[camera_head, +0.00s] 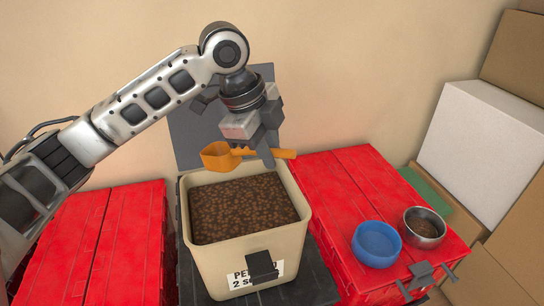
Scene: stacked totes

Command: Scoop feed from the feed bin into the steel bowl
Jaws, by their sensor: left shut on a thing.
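The beige feed bin (290,246) stands open in the middle, with brown feed pellets (243,207) filling it nearly to the rim. My left gripper (264,152) is above the back of the bin, shut on the handle of an orange scoop (216,155). The scoop's cup is to the left of the gripper, over the bin's back rim area, clear of the feed. Its inside is too small to read. The steel bowl (436,239) is on the right red tote and has brown stuff in it. My right gripper does not show.
A blue bowl (377,243) sits just left of the steel bowl and looks empty. Red totes (97,240) flank the bin. The bin's grey lid (197,137) is raised against the wall. White and brown boxes (482,148) stack at the right.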

